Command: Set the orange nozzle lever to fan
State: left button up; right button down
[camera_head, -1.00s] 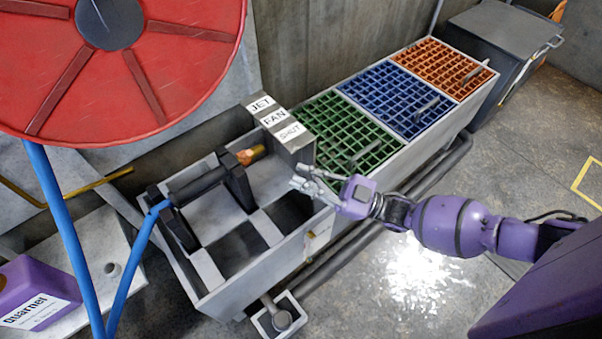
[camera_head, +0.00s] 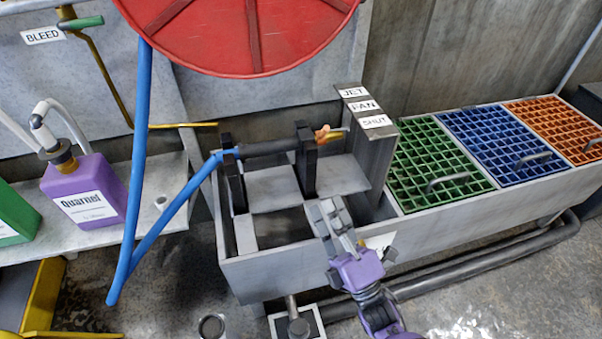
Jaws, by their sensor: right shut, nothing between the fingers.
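The orange nozzle lever (camera_head: 322,133) sits at the right end of the dark nozzle body (camera_head: 268,147), which rests across two black brackets in the grey trough (camera_head: 262,272). Right of it a grey post carries the labels JET (camera_head: 354,93), FAN (camera_head: 363,106) and SHUT (camera_head: 376,121), from back to front. The lever is small here, and I cannot tell which label it lines up with. My right gripper (camera_head: 329,206) is shut and empty over the trough's front part, in front of the lever and apart from it. My left gripper is out of view.
A red hose reel (camera_head: 235,30) hangs above, its blue hose (camera_head: 140,165) running down to the nozzle. Green (camera_head: 436,160), blue (camera_head: 500,140) and orange (camera_head: 560,125) grates lie to the right. A purple Quarnel jug (camera_head: 85,190) stands on the left shelf.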

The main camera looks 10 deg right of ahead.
aim_at(322, 134)
jog(key=shift+s+f+h, duration=0.1)
jog(key=shift+f+h, duration=0.2)
jog(key=shift+h, duration=0.1)
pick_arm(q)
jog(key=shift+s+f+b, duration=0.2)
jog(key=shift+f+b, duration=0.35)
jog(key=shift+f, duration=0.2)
pick_arm(e)
jog(key=d+x, duration=0.3)
jog(key=x, duration=1)
jog(key=shift+w+r, duration=0.2)
jog(key=shift+w, duration=0.05)
